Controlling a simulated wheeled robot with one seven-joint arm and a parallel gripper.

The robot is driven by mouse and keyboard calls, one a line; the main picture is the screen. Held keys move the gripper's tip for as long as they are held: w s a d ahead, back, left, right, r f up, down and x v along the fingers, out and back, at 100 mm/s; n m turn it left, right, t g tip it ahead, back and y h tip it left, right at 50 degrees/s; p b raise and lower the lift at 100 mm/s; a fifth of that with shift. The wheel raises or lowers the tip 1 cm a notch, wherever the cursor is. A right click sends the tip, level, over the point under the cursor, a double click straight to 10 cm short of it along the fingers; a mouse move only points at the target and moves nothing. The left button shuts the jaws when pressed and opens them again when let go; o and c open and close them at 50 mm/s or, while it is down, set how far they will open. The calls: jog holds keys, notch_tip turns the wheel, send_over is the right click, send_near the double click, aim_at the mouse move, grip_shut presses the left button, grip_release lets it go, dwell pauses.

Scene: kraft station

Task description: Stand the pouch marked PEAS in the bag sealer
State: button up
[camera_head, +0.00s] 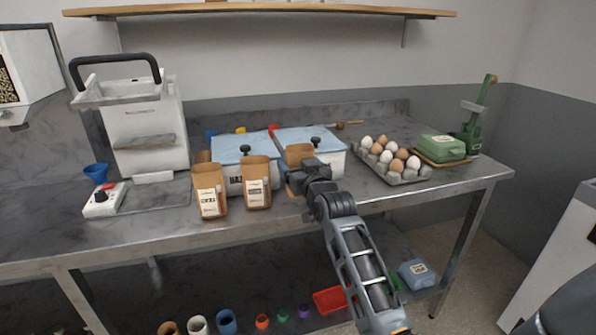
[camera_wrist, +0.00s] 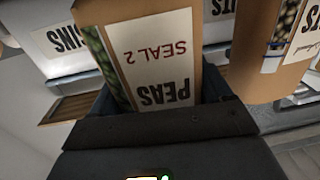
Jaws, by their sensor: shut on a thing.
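The brown pouch marked PEAS (camera_wrist: 145,55) fills the middle of the wrist view; its label also reads SEAL 2, and the lettering appears upside down there. My gripper (camera_wrist: 160,105) is shut on it. In the head view the pouch (camera_head: 298,154) shows above my gripper (camera_head: 300,180), in front of the right white bin, its lower part hidden by the gripper. A white machine with a black handle (camera_head: 145,125), which looks like the bag sealer, stands at the left of the counter, well away from my gripper.
Two other brown pouches (camera_head: 210,202) (camera_head: 257,192) stand near the counter's front edge, left of my gripper. Behind are blue-lidded bins (camera_head: 246,148). A white box with a red knob (camera_head: 103,203) sits front left. An egg tray (camera_head: 410,178) is at right. A shelf (camera_head: 260,12) hangs above.

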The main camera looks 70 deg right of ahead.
jog(key=shift+f, duration=1.05)
jog(key=shift+f, duration=0.1)
jog(key=shift+f, duration=0.15)
jog(key=o, duration=1.1)
jog(key=shift+o, duration=0.2)
jog(key=b+v, duration=0.1)
jog(key=v, duration=0.6)
jog(key=shift+s+a+r, duration=0.2)
jog(key=shift+a+r, duration=0.1)
jog(key=shift+a, duration=0.15)
jog(key=shift+a, duration=0.1)
